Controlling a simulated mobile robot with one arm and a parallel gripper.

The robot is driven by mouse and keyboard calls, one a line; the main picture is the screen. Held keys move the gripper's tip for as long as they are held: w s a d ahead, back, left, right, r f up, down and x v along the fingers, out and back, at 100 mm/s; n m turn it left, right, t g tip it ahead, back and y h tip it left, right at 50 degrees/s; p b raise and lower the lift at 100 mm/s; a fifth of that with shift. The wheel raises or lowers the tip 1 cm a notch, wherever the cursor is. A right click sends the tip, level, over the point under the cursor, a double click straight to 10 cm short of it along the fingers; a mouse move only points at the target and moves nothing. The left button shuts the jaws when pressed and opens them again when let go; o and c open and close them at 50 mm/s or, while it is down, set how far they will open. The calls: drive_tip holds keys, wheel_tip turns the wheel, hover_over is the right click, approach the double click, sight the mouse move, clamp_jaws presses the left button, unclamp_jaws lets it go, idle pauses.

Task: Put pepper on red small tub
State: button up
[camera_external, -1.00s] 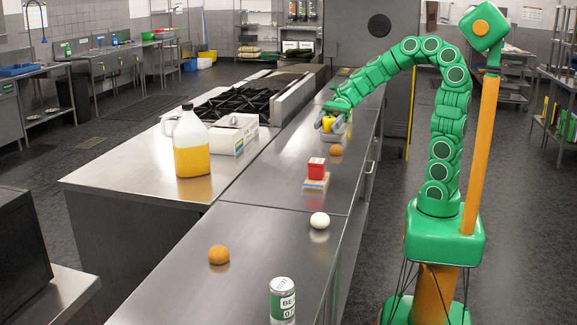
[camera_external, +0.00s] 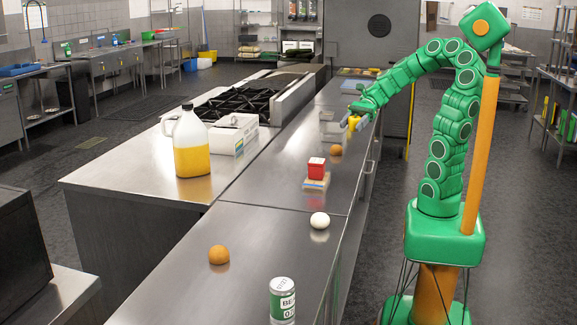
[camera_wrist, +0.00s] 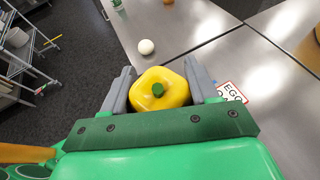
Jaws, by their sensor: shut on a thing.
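A yellow pepper with a green stem (camera_wrist: 160,92) is held between the two grey fingers of my gripper (camera_wrist: 160,88) in the wrist view. In the external view the pepper (camera_external: 354,123) shows small at the tip of my gripper (camera_external: 356,119), above the right edge of the far counter. The red small tub (camera_external: 316,168) stands on a stack of flat boxes or books (camera_external: 316,182) on the counter, nearer the camera than my gripper. In the wrist view the tub is not visible, and a lettered label (camera_wrist: 231,92) shows right of the gripper.
An orange (camera_external: 336,150) lies between the tub and my gripper. A grey metal container (camera_external: 331,130) stands left of my gripper. An egg (camera_external: 319,220), another orange-brown round item (camera_external: 219,255) and a can (camera_external: 283,300) are on the near counter. A juice jug (camera_external: 190,145) stands left.

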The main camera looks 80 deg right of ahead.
drive_tip(key=w+f, duration=0.4)
drive_tip(key=w, duration=0.5)
hover_over(315, 162)
drive_tip(key=shift+s+d+f, duration=0.1)
drive_tip(key=shift+s+f, duration=0.05)
drive_tip(key=shift+f, duration=2.5)
drive_tip(key=shift+w+f, duration=0.3)
drive_tip(key=shift+f, duration=1.5)
drive_tip(key=shift+f, duration=0.15)
drive_tip(key=o, duration=1.1)
drive_tip(key=shift+c, duration=0.2)
